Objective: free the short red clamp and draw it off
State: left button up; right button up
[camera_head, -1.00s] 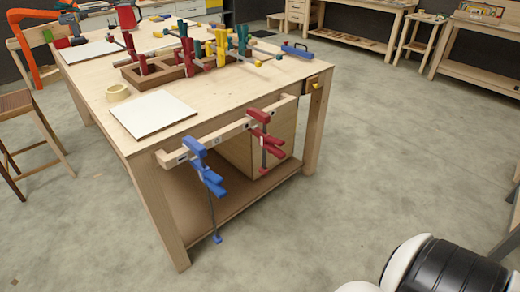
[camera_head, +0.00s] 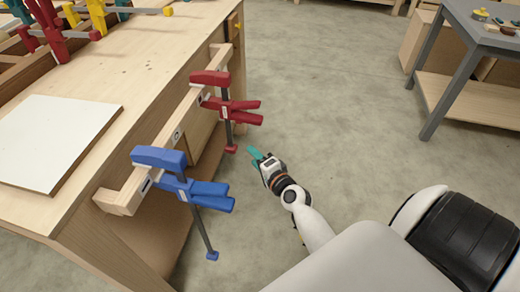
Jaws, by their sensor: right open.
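A short red clamp (camera_head: 222,78) hangs on the pale wooden rail along the workbench's front. Its bar points down, with red handles sticking out to the right and a red foot at the lower end. My right gripper (camera_head: 254,155), with teal fingers, is below and right of the clamp's foot, apart from it. It is open and empty. My left gripper is not in view.
A blue clamp (camera_head: 158,157) hangs on the same rail (camera_head: 172,133), nearer me. A white board (camera_head: 55,140) lies on the benchtop (camera_head: 145,70). More red and yellow clamps stand at upper left. A grey-legged table (camera_head: 465,41) is at right; the floor between is clear.

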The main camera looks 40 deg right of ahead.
jog(key=m+t, duration=0.2)
send_near(242, 121)
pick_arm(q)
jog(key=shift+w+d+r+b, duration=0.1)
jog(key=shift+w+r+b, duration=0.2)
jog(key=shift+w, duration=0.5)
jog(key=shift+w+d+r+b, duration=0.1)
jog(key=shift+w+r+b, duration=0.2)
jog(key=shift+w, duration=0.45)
pick_arm(e)
jog(key=shift+h, duration=0.4)
jog(key=shift+w+d+f, duration=0.15)
jog(key=shift+w+d, duration=0.05)
jog(key=shift+w, duration=2.5)
jog(key=shift+w+d+f, duration=0.1)
jog(key=shift+w+d, duration=0.05)
jog(key=shift+w, duration=2.55)
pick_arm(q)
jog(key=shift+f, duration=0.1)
